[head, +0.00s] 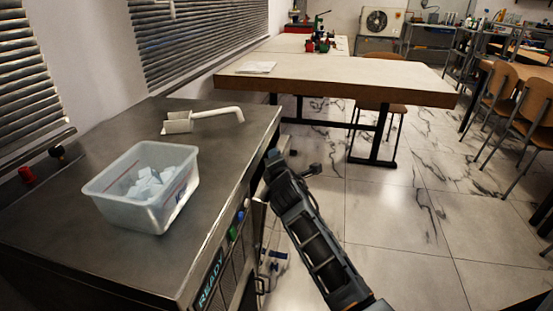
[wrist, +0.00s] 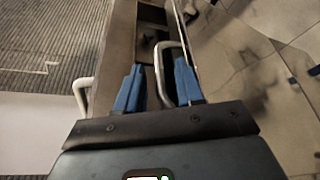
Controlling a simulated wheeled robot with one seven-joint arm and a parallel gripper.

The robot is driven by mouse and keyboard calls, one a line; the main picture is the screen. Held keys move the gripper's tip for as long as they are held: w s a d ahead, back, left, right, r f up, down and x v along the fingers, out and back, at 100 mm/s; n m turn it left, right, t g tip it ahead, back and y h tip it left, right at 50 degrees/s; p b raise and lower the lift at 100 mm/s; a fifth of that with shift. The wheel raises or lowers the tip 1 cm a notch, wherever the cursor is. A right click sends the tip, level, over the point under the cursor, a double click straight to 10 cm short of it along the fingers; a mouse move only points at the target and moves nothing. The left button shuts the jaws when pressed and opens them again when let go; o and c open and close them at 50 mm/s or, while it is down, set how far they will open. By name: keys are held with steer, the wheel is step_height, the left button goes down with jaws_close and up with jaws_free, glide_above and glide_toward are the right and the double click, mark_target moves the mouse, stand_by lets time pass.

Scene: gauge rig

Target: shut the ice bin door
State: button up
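The ice bin door shows in the wrist view as a thin, pale panel seen nearly edge-on (wrist: 179,22), beside a dark opening (wrist: 150,28) in the cabinet, so it stands open. A bent metal bar handle (wrist: 160,70) is in front of the opening. My gripper (wrist: 160,80) is open, with its blue fingers on either side of part of this handle. The bar runs closer to the right finger, and I cannot tell whether they touch.
The metal cabinet (head: 95,245) carries a plastic tub of ice (head: 150,215) and a white bent pipe-like piece (head: 205,118). Coloured buttons (head: 236,225) and a READY sign (head: 210,280) are on its front. A wooden table (head: 340,75) stands behind.

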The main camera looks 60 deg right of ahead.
steer(key=v, duration=0.6)
steer(key=shift+s+a, duration=0.1)
steer(key=shift+c, duration=0.2)
